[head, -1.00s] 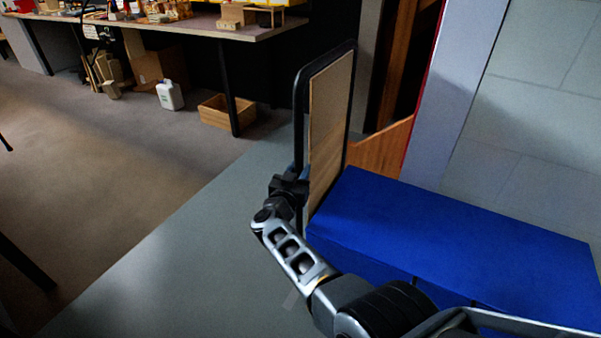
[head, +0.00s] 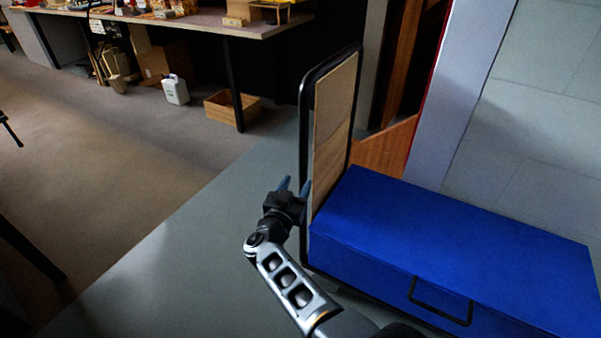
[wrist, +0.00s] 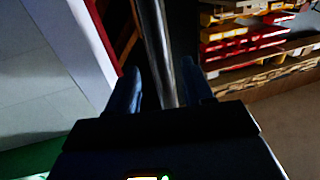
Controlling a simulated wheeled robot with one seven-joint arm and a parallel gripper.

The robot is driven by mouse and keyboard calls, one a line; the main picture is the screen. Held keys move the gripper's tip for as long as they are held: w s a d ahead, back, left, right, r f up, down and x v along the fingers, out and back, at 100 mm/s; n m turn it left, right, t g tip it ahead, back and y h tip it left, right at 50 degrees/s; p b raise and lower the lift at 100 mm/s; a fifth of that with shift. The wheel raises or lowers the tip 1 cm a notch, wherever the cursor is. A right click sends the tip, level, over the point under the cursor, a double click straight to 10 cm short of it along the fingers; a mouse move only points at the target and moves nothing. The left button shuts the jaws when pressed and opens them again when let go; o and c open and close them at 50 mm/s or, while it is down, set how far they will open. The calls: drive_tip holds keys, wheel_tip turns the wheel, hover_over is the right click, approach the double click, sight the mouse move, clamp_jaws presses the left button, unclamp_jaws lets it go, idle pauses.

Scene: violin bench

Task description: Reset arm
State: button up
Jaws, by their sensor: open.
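My gripper (head: 294,186) is open, with its two blue-grey fingers pointing up and away, in front of the left part of the upright wooden panel of a black-framed cart (head: 303,115). I cannot tell whether a finger touches the frame. In the wrist view my gripper (wrist: 162,90) has its fingers apart, and a shiny metal bar shows beyond them. No object is visible in its grasp.
A large blue box (head: 450,250) with a black handle lies right of my arm. A workbench (head: 160,22) with a dark leg stands at the back left. Under it are a white jug (head: 175,90) and a wooden crate (head: 230,107). The floor left of my arm is clear.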

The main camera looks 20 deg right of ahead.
drive_tip(key=shift+s+a, duration=0.45)
drive_tip(key=shift+s, duration=0.1)
drive_tip(key=s+d+n+t+y+p, duration=0.2)
drive_tip(key=s+d+n+t+p, duration=0.3)
drive_tip(key=s, duration=0.7)
drive_tip(key=s+d+r+n+y, duration=0.1)
drive_tip(key=s+r+y, duration=0.15)
drive_tip(key=s, duration=0.65)
drive_tip(key=s+d+r+n+y, duration=0.1)
drive_tip(key=s+y, duration=0.2)
drive_tip(key=s, duration=0.7)
drive_tip(key=s+a+r+g+y+p, duration=0.2)
drive_tip(key=s+a+r, duration=0.1)
drive_tip(key=s+r, duration=0.8)
drive_tip(key=s+a+r+n+g+y+p, duration=0.1)
drive_tip(key=s+a+r+y+p, duration=0.1)
drive_tip(key=s+r, duration=0.9)
drive_tip(key=shift+s+a+r+g+p, duration=0.3)
drive_tip(key=shift+s+a+g+p, duration=0.25)
drive_tip(key=shift+s, duration=0.6)
